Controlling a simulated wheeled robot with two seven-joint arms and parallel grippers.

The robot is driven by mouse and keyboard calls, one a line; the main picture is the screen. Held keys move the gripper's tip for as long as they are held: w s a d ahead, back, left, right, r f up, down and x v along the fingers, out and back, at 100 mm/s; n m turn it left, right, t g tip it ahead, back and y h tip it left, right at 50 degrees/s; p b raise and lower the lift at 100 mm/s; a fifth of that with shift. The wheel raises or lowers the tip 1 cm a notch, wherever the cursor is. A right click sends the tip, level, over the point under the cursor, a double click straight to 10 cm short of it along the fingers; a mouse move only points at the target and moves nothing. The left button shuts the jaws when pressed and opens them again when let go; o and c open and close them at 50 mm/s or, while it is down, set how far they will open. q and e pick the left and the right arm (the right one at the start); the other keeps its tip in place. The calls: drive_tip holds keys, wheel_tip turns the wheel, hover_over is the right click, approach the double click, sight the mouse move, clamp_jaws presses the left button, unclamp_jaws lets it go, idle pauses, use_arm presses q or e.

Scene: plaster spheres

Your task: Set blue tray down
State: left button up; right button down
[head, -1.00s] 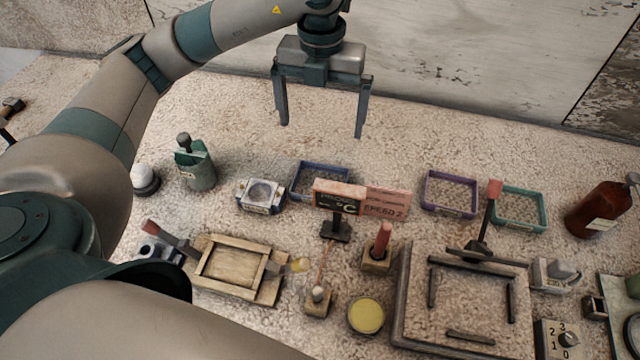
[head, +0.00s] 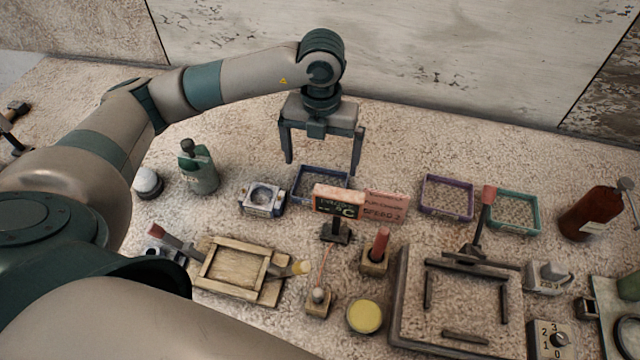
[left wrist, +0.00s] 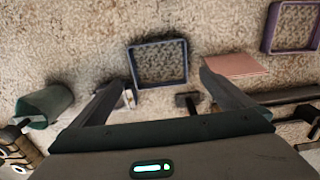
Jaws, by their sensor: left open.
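The blue tray (head: 300,181) is a shallow, open rectangular tray on the speckled table, behind the small black sign. It looks empty, and the sign hides part of its front edge. My left gripper (head: 321,168) is open with its fingers pointing down, above and around the far side of the tray, and holds nothing. In the left wrist view the blue tray (left wrist: 186,62) lies flat ahead of and between the two spread fingers (left wrist: 165,88), apart from them. My right gripper is not in view.
A black sign (head: 338,202) and pink card (head: 385,206) stand in front. A blue-white block (head: 262,199) and green bottle (head: 198,172) are left. Purple (head: 447,212) and teal (head: 538,213) trays lie right. The table behind the trays is clear.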

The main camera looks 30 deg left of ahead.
sight(320, 180)
use_arm(q)
drive_tip(key=shift+f, duration=1.35)
drive_tip(key=shift+p, duration=0.35)
drive_tip(key=shift+a+f+p, duration=0.1)
drive_tip(key=shift+f+p, duration=0.5)
drive_tip(key=shift+f, duration=0.1)
wheel_tip(320, 180, down, 3)
drive_tip(key=shift+p, duration=0.65)
drive_tip(key=shift+f, duration=0.4)
